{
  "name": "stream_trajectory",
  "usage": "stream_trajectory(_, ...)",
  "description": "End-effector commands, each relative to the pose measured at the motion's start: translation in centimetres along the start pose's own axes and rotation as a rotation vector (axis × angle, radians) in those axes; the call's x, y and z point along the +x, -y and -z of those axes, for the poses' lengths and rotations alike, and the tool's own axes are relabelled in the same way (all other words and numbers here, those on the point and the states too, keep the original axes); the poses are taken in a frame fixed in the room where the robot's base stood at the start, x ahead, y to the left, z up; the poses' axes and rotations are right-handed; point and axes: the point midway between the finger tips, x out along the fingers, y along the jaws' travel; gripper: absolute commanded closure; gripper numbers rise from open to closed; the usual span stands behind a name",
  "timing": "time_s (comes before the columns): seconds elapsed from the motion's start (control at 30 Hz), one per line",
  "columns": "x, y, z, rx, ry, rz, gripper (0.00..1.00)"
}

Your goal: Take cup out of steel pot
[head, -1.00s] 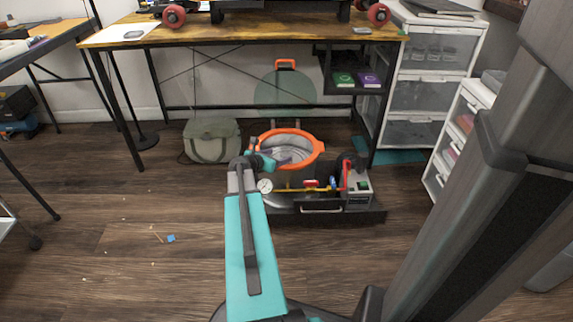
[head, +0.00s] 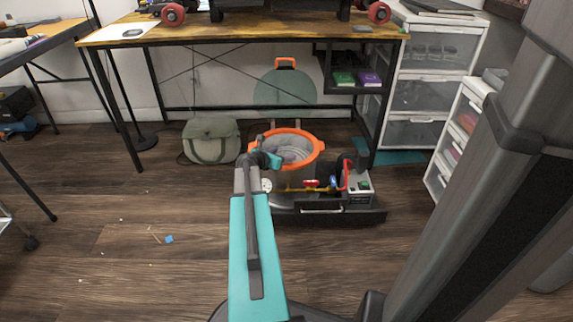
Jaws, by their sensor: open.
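The steel pot (head: 318,150) has a bright orange rim and stands open under the desk, on a dark base with fittings. Its transparent round lid (head: 285,92) with an orange handle stands upright behind it. My teal and grey arm reaches forward from the bottom of the view to the pot's left front rim. My gripper (head: 290,155) is open, small and partly hidden at the pot's mouth. I cannot make out the cup apart from the grey shapes inside the pot.
A gauge (head: 267,185) and a control box (head: 358,190) sit at the pot's front. A green-grey bag (head: 211,140) lies to its left. The desk top (head: 250,36) spans above, and white drawers (head: 425,95) stand at the right. The wooden floor at left is mostly clear.

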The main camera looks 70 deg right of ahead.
Motion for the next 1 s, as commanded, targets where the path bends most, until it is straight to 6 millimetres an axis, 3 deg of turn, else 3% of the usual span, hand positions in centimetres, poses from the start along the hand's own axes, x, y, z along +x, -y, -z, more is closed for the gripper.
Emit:
stream_trajectory(0.23,2.3,0.0,0.2,0.000,0.000,0.001,0.35)
stream_trajectory(0.87,2.4,0.0,0.0,0.000,0.000,0.000,0.35)
stream_trajectory(1.0,2.4,0.0,0.0,0.000,0.000,0.000,0.59)
